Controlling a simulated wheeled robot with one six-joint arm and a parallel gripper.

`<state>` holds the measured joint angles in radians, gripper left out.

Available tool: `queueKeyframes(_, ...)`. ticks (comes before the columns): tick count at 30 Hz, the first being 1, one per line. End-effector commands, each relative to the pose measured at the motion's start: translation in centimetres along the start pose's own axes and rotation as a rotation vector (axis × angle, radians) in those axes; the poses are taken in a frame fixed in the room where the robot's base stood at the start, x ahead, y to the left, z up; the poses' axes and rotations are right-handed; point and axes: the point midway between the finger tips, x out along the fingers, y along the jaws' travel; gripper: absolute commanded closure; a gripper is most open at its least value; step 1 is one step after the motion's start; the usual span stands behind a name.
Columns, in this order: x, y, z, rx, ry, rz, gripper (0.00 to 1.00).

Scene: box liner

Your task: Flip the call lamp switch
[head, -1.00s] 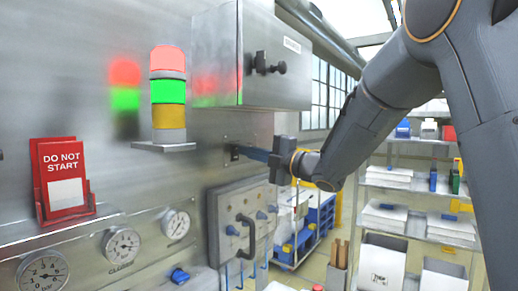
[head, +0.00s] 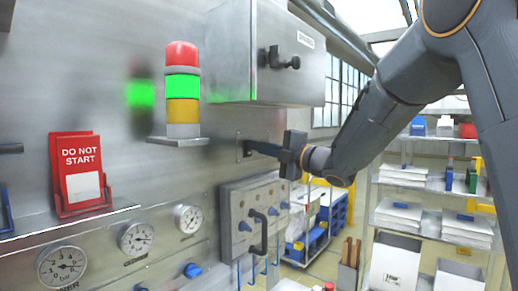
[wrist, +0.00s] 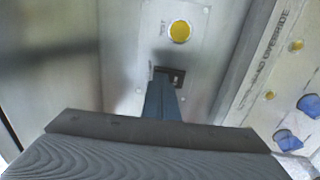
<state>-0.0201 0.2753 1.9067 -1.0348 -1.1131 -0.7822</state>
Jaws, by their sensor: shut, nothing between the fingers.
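The switch (head: 239,149) is a small dark fitting on a metal plate on the steel wall, below the grey cabinet. It also shows in the wrist view (wrist: 178,77), under a round yellow disc (wrist: 179,32). My gripper (head: 249,147) is shut and empty, its narrow blue-grey fingers reaching to the switch. In the wrist view the fingertips (wrist: 161,73) cover part of it; I cannot tell whether they touch or which way the lever sits. The stacked lamp (head: 182,90) has red, green and yellow sections; green glows, and red looks unlit.
The grey cabinet (head: 262,50) juts out above the switch. A panel with a black handle and blue knobs (head: 257,220) stands below it. A red "DO NOT START" sign (head: 80,170) and gauges (head: 137,238) are on the left. Shelves (head: 430,190) stand at the right.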

Motion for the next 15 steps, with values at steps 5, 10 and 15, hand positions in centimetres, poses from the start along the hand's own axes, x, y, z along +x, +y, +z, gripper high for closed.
queueKeyframes(5, -1.8, 0.5, 0.1, -0.001, 0.002, 0.002, 1.00)
queueKeyframes(10, -4.9, 1.2, 0.1, -0.003, 0.008, 0.003, 1.00)
queueKeyframes(15, -8.8, 2.0, 0.5, -0.003, -0.001, 0.002, 1.00)
